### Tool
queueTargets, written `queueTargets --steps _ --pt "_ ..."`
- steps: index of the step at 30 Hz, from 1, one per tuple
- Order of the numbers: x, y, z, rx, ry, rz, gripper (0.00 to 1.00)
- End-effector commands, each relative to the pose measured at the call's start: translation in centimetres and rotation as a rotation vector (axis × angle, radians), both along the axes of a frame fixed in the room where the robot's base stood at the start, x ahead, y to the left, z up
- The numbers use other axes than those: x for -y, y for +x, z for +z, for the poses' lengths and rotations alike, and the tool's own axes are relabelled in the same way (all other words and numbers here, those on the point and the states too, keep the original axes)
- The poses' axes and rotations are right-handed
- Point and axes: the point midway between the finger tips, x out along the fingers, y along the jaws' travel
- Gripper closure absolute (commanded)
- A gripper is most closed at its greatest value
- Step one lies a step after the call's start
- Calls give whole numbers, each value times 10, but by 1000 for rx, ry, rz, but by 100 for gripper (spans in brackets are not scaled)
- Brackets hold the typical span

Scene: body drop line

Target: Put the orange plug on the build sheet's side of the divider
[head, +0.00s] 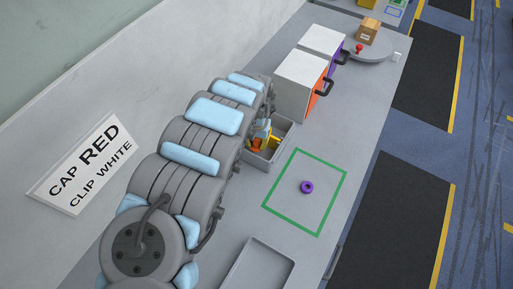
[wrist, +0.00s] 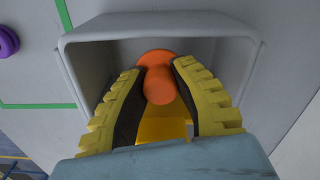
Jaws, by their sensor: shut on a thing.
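The orange plug (wrist: 158,78) has a round flange and a narrower stem. My gripper (wrist: 158,90) is shut on it, with one yellow, dark-padded finger at each side. Both are at a grey open bin (wrist: 160,35), inside its rim in the wrist view. In the head view the plug (head: 254,146) shows partly beside my gripper (head: 262,143) over the bin (head: 263,163). I cannot tell whether the plug touches the bin floor. A white sign (head: 88,163) reads "CAP RED, CLIP WHITE"; I cannot tell whether it is the build sheet. I cannot make out a divider.
A purple ring (head: 306,187) lies inside a green outline (head: 331,208) right of the bin. An empty grey tray (head: 258,268) is nearer. White cabinets with orange (head: 301,84) and purple fronts stand beyond, then a turntable (head: 373,49) with a cardboard box (head: 368,31).

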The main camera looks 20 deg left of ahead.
Motion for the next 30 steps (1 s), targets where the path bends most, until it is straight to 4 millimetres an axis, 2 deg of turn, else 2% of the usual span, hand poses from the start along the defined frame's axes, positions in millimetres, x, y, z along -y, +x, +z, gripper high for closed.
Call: queueTargets --steps 12,26,27,28,30 --pt "1 0 -35 0 -2 1 99" --pt "1 0 -40 0 0 -1 99" --pt "0 0 -39 1 0 0 62" --pt "0 0 -38 1 0 0 54" --pt "0 0 -38 1 0 0 50"
